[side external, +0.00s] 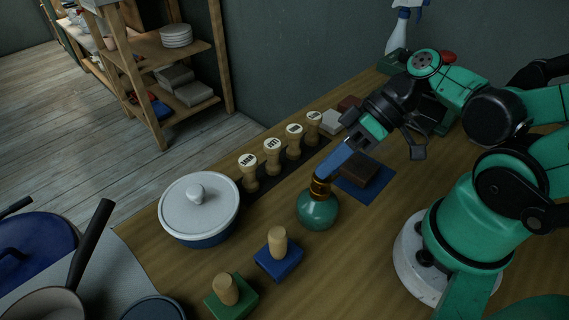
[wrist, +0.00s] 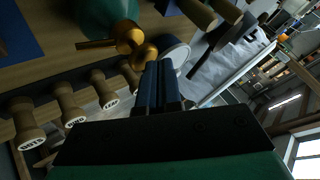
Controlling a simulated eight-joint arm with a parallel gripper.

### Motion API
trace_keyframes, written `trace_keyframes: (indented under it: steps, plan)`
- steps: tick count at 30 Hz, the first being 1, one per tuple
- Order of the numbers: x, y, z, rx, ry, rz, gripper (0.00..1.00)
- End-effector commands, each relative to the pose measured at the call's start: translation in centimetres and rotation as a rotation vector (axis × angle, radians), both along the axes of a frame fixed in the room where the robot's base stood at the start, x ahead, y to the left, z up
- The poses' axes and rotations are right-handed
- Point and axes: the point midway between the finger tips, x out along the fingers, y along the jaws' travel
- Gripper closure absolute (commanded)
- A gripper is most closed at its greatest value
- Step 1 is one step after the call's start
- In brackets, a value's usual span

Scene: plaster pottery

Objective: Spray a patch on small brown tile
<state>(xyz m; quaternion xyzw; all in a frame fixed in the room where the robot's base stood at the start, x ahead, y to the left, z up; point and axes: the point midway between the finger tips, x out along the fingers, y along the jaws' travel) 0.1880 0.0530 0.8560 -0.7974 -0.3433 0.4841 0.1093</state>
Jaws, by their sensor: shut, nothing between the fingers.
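A small brown tile (side external: 366,168) lies on a dark blue mat (side external: 352,190) on the table. A round green glass mister (side external: 318,212) with a brass head (side external: 319,187) stands upright to the lower left of it. The brass head and nozzle also show in the wrist view (wrist: 128,36), beside my fingers. My gripper (side external: 323,174) is shut and empty, its blue fingers slanting down to just above the brass head. In the wrist view, the fingers (wrist: 159,75) are together. I cannot tell whether they touch the head.
A row of wooden stamps (side external: 272,155) stands behind the mister. A lidded white and blue pot (side external: 199,208) is at the left. A blue block (side external: 279,258) and a green block (side external: 231,298) with wooden knobs are in front. A blue and white spray bottle (side external: 399,32) stands at the back.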

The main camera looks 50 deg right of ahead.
Motion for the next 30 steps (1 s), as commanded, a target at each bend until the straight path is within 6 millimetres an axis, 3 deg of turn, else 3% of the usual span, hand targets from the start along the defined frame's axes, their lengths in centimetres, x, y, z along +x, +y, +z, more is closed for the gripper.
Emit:
trace_keyframes:
  steps: [14,30]
  plan:
    - [0.0,0.0,0.8,0.001,0.000,0.001,1.00]
    - [0.0,0.0,6.2,0.001,0.000,0.001,1.00]
